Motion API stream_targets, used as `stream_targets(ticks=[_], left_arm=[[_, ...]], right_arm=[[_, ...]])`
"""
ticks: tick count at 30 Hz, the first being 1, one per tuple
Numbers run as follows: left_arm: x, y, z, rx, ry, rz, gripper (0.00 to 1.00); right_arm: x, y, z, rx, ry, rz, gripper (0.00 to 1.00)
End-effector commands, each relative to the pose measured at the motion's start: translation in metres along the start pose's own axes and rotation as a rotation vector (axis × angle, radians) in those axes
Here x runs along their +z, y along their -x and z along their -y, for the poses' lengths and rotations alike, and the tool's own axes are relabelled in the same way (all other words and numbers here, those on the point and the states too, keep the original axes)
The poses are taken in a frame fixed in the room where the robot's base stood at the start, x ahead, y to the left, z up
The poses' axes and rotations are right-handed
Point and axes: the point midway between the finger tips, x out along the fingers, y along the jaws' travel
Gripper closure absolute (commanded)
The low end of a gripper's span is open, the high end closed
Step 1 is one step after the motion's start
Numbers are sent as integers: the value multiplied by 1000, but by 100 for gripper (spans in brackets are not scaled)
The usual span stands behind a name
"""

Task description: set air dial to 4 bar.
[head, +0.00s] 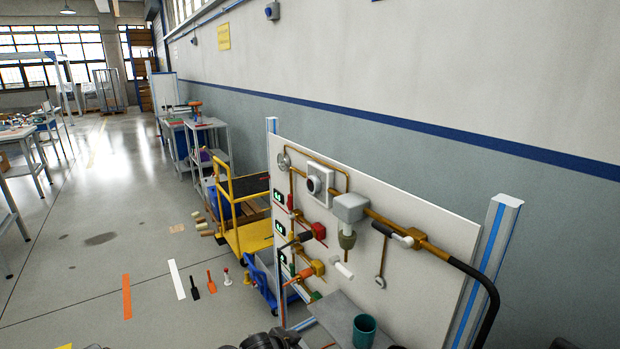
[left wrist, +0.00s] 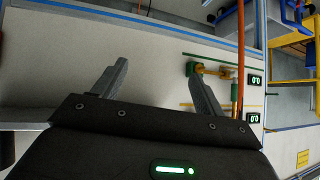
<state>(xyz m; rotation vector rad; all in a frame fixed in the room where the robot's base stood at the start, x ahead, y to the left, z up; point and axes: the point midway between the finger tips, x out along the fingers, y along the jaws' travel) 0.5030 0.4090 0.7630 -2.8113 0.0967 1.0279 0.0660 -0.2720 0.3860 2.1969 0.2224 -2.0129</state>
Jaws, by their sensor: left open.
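A white upright panel (head: 430,235) carries pipes, valves and gauges in the head view. A grey round knob (head: 314,184) sits on a square plate near its top left, with a small round gauge (head: 284,160) beside it. I cannot tell for certain which one is the air dial. Small green-lit displays (head: 278,196) line the panel's left edge; their digits are too small to read surely. In the left wrist view my left gripper (left wrist: 156,68) is open and empty, its fingers over bare panel. The knob is not visible there. My right gripper is not in view.
Brass pipe (head: 400,228) and a black hose (head: 488,285) cross the panel. A teal cup (head: 364,330) stands on a grey shelf (head: 335,315) below. A yellow cart (head: 248,235) stands left of the panel. Open floor lies farther left.

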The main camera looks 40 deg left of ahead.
Motion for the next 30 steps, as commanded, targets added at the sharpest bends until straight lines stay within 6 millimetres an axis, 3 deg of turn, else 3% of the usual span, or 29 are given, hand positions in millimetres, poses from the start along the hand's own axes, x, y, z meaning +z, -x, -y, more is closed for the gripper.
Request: stream_targets(ticks=[1, 7, 14, 18, 24, 27, 30], left_arm=[[-28, 15, 9, -14, -18, -35, 28], [-108, 66, 34, -68, -85, -148, 28], [-196, 92, 97, -41, -76, -345, 28], [-246, 117, 136, 18, -45, -469, 28], [-307, 172, 181, 133, 13, -636, 28], [-324, 195, 193, 187, 34, -692, 28], [-330, 206, 198, 212, 46, -714, 28]], right_arm=[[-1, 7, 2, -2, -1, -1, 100], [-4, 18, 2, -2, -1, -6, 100], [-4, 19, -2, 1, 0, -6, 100], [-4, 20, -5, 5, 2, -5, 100], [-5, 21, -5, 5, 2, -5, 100], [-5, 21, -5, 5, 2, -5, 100], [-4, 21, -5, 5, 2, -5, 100]])
